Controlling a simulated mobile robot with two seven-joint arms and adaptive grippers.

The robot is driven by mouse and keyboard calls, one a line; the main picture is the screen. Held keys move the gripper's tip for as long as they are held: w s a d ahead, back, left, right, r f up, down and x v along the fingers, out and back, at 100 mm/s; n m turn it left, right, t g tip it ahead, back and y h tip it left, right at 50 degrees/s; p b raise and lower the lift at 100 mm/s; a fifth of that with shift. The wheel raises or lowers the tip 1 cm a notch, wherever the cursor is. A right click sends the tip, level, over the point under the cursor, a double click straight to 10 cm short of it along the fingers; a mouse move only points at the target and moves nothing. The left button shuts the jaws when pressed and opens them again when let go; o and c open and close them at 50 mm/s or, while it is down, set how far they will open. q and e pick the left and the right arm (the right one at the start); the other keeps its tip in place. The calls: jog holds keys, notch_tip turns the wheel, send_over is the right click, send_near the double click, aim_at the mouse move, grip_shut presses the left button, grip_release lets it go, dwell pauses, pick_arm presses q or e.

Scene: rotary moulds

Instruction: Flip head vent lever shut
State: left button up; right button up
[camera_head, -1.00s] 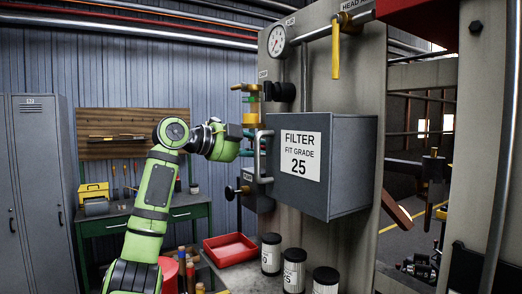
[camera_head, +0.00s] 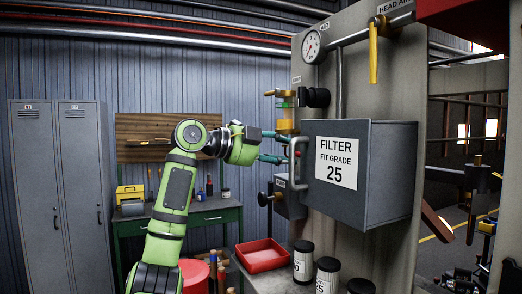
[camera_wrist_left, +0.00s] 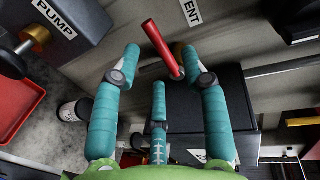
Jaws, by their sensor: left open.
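A red lever (camera_wrist_left: 162,48) stands out beside a label ending in "ENT" (camera_wrist_left: 192,10) in the left wrist view. My left gripper (camera_wrist_left: 160,60) is open, with teal fingers on either side of the lever and a third finger below it. I cannot tell whether any finger touches the lever. In the head view my left gripper (camera_head: 278,147) is in front of the valve column, left of the grey filter box (camera_head: 388,170). The lever cannot be made out clearly there. My right gripper is not in view.
A pump box with a black knob (camera_wrist_left: 12,64) lies left of the gripper in the wrist view. The head view shows a yellow lever (camera_head: 373,55) on the upper pipe, a pressure gauge (camera_head: 312,44), a red tray (camera_head: 262,254) and several dark canisters below the filter box.

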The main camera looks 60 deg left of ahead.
pick_arm(q)
jog(key=v, duration=0.8)
jog(key=shift+f, duration=0.1)
dwell(0.3)
